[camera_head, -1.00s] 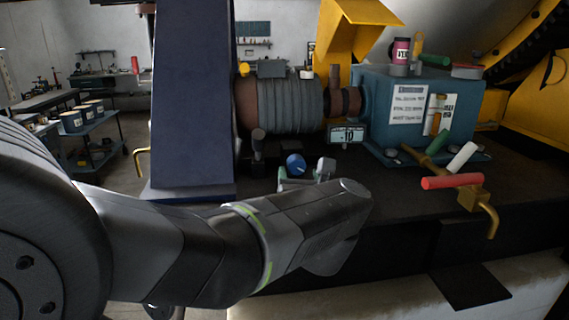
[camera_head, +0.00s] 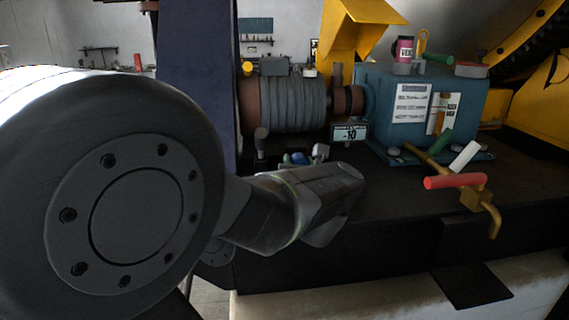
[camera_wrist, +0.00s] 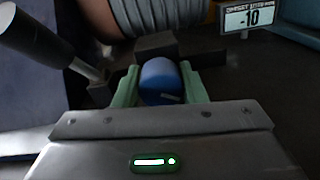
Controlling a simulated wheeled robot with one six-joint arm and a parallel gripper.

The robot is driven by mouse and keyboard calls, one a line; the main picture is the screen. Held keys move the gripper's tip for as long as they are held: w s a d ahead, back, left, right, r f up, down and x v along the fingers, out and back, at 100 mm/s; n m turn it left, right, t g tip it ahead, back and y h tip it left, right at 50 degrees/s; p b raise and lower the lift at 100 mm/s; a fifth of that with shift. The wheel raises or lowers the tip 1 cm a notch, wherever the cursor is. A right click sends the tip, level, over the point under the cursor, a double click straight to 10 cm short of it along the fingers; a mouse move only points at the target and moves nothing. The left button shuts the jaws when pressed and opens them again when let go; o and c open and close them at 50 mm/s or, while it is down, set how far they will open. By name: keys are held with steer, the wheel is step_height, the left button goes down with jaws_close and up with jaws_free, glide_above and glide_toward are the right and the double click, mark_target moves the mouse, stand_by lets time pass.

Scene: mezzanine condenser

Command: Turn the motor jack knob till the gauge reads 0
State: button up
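The motor jack knob is a blue rounded knob (camera_wrist: 160,82). In the wrist view it sits between my gripper's two green fingers (camera_wrist: 160,88), with hardly any gap on either side. I cannot tell whether the fingers press on it. In the head view the knob (camera_head: 299,158) is mostly hidden behind my wrist, and my gripper is largely hidden too. The gauge (camera_wrist: 249,17) is a small framed display reading -10. It also shows in the head view (camera_head: 349,134), beside the blue-grey box.
A dark post with a rounded grey end (camera_wrist: 40,45) stands left of the knob. A dark block (camera_wrist: 156,45) lies behind it. The ribbed motor (camera_head: 292,103) is further back. A brass valve with a red handle (camera_head: 456,181) juts out at the right. A blue column (camera_head: 190,70) stands left.

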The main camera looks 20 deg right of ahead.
steer(key=shift+f+n+b, duration=0.2)
steer(key=shift+n+b, duration=0.3)
steer(key=shift+b, duration=0.4)
steer(key=shift+r+n, duration=0.15)
steer(key=shift+n, duration=0.15)
steer(key=o, duration=1)
steer(key=shift+s, duration=0.1)
steer(key=b+v, duration=0.1)
steer(key=v, duration=1.2)
steer(key=shift+s+a, duration=0.15)
steer(key=shift+s, duration=0.15)
